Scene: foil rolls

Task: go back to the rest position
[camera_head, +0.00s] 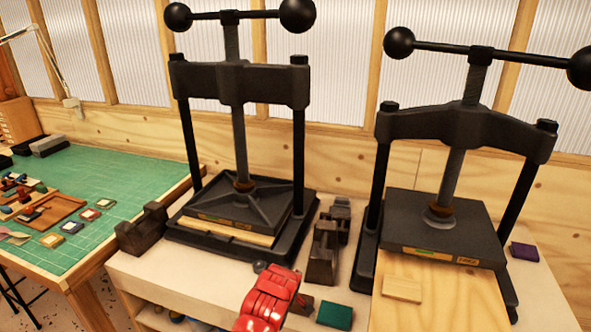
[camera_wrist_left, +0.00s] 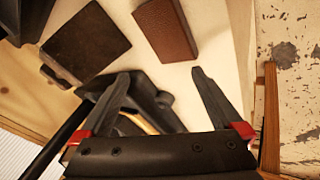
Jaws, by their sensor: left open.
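My left gripper (camera_wrist_left: 160,75) is open in the left wrist view, with its two dark fingers spread wide and nothing held between them. Past the fingertips are a reddish-brown block (camera_wrist_left: 166,28) and a dark brown block (camera_wrist_left: 88,46) on a pale surface. Dark curved metal shows behind and between the fingers; I cannot tell if they touch it. In the head view a glossy red shape at the bottom centre looks like part of my own arm, but no fingers show clearly there. My right gripper is in neither view.
Two black screw presses, left (camera_head: 240,215) and right (camera_head: 440,225), stand on a pale bench. A green block (camera_head: 334,315), a purple block (camera_head: 523,251) and dark metal pieces (camera_head: 322,252) lie around them. A green-topped table (camera_head: 120,180) with small coloured pieces is at left.

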